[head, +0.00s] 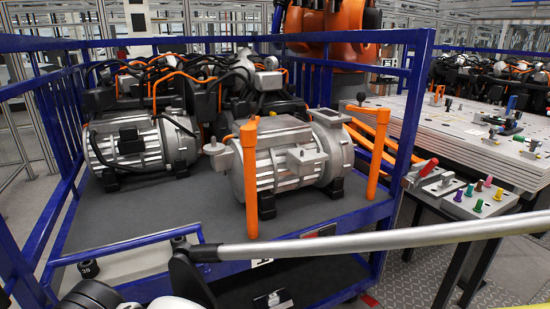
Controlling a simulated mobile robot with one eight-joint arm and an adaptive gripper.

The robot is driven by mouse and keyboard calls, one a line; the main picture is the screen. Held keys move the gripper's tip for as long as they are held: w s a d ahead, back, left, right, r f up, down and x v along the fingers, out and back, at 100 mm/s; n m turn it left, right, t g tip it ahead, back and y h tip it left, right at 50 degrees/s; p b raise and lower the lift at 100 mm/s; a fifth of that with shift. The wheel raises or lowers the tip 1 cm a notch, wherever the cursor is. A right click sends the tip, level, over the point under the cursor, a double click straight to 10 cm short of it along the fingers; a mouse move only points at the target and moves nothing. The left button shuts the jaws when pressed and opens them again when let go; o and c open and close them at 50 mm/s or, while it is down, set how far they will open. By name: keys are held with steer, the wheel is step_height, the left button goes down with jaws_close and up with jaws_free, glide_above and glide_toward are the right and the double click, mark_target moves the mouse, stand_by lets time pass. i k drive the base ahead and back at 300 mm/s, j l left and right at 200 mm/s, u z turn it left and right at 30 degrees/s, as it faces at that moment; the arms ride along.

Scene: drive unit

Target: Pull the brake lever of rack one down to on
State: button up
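Rack one appears to be the blue-framed rack (411,110), with a dark deck and a small plate that seems to read 1 at its front edge. A long pale metal bar (380,240) crosses the lower right and ends at a black joint (190,275) by the rack's front. It may be the brake lever, but I cannot tell for sure. It slopes slightly up to the right. No on or off marking is readable. My gripper is not seen. Dark rounded parts (90,295) at the bottom left edge are cut off, and I cannot tell what they belong to.
Grey motors (290,155) and orange posts (249,180) stand on the deck. A workbench (465,118) with stacked pale plates, coloured pegs and a red-handled clamp (427,168) stands close on the right. Some patterned floor (400,270) shows between rack and bench.

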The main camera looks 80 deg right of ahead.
mark_target(432, 164)
steer(key=z, duration=3.8)
